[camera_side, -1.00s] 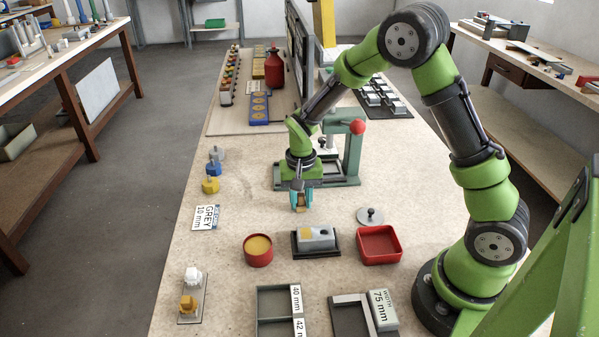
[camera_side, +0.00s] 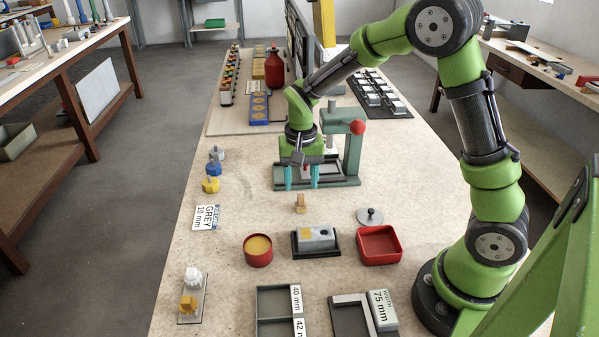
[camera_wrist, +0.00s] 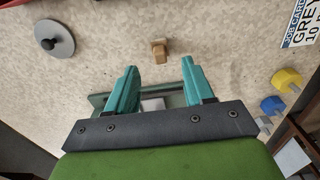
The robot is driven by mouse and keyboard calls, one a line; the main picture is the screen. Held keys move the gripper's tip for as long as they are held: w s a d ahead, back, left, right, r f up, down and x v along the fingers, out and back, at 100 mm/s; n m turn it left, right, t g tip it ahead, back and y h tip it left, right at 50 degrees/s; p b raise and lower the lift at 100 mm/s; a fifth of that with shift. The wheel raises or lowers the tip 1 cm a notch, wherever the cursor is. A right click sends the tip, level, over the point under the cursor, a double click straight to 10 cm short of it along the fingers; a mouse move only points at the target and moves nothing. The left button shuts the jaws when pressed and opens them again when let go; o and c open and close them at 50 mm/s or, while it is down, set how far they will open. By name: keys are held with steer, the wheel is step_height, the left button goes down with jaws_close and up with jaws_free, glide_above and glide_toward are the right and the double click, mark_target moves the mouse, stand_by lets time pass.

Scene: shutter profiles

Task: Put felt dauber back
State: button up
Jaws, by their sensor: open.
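A small tan-brown block-like piece, seemingly the felt dauber (camera_side: 300,203), stands on the bare table behind the red round pot (camera_side: 258,256) with yellow contents. It also shows in the wrist view (camera_wrist: 159,50), beyond the fingertips. My gripper (camera_side: 301,180) is open and empty, its teal fingers spread, behind and above the dauber and clear of it. A grey block (camera_side: 318,237) with a yellow patch on top sits in a dark holder in front of the dauber.
A green press (camera_side: 350,155) with a red knob stands close behind my gripper. A grey lidlike disc (camera_side: 370,216) and a red square tray (camera_side: 379,247) are at right. Blue and yellow knobbed pieces (camera_side: 211,185) and a "GREY 10 mm" card (camera_side: 205,217) are at left.

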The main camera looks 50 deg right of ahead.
mark_target(301, 195)
steer(key=s+a+r+n+t+y, duration=0.1)
steer(key=s+r+t, duration=0.1)
steer(key=s+r, duration=0.35)
steer(key=s+a+r+n+t, duration=0.1)
steer(key=s+a+r, duration=0.1)
steer(key=r, duration=0.7)
steer(key=s+a+r+n+t, duration=0.1)
steer(key=s+t, duration=0.1)
steer(key=s, duration=0.2)
steer(key=s+a+r+n+t+y, duration=0.1)
steer(key=s+n+t, duration=0.1)
steer(key=s, duration=0.3)
steer(key=shift+r, duration=0.25)
